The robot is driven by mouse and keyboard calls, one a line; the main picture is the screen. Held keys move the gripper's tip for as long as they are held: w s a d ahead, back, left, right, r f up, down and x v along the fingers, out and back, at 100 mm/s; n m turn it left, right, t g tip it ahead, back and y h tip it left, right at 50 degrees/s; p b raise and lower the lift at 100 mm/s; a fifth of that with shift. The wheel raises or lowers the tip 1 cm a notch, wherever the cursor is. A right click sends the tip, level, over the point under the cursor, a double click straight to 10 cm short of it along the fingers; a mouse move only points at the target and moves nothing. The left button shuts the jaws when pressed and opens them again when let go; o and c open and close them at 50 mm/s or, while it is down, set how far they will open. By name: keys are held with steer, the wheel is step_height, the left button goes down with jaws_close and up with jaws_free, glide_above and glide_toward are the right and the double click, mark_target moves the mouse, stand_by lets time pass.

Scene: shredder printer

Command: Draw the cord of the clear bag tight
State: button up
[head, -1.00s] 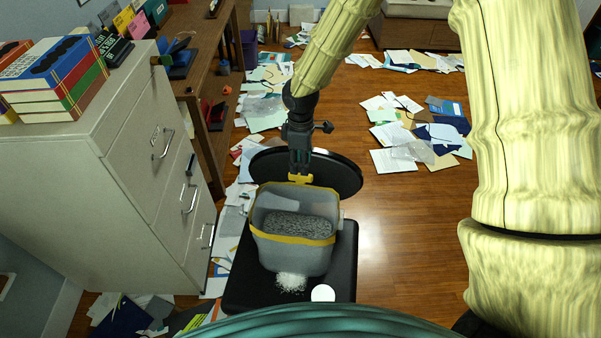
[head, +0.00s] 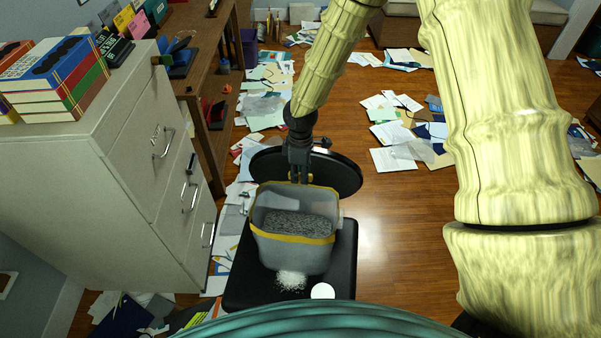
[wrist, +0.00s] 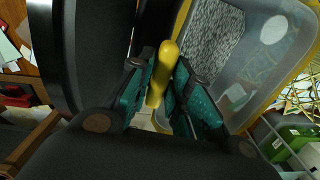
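The clear bag (head: 320,262) lines a bin of shredded paper on a black stand. A yellow cord (head: 300,239) runs around it below the rim. A yellow cord tab (wrist: 162,72) stands up at the bag's far edge. My gripper (head: 300,180) is over that edge, pointing down. In the wrist view, my gripper's (wrist: 166,85) two teal fingers are on either side of the tab, with a narrow gap still showing. I cannot tell whether either finger touches it. In the head view the gripper hides most of the tab.
A round black lid (head: 335,172) stands just behind the bag, close to my gripper. A grey filing cabinet (head: 110,170) is at left. White shreds (head: 291,280) and a white round object (head: 322,291) lie in front of the bag. Papers litter the floor; the right floor (head: 400,240) is clear.

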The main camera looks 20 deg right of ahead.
jaws_close()
steer(key=shift+s+r, duration=0.15)
steer(key=shift+r, duration=0.05)
steer(key=s+a+r+p, duration=0.4)
steer(key=s+r, duration=0.3)
steer(key=s, duration=0.1)
steer(key=shift+s+r+p, duration=0.15)
steer(key=shift+r+p, duration=0.05)
steer(key=shift+p, duration=0.1)
steer(key=o, duration=0.6)
jaws_free()
steer(key=shift+o, duration=0.2)
steer(key=shift+a, duration=0.1)
steer(key=shift+r, duration=0.1)
step_height(320, 180, up, 12)
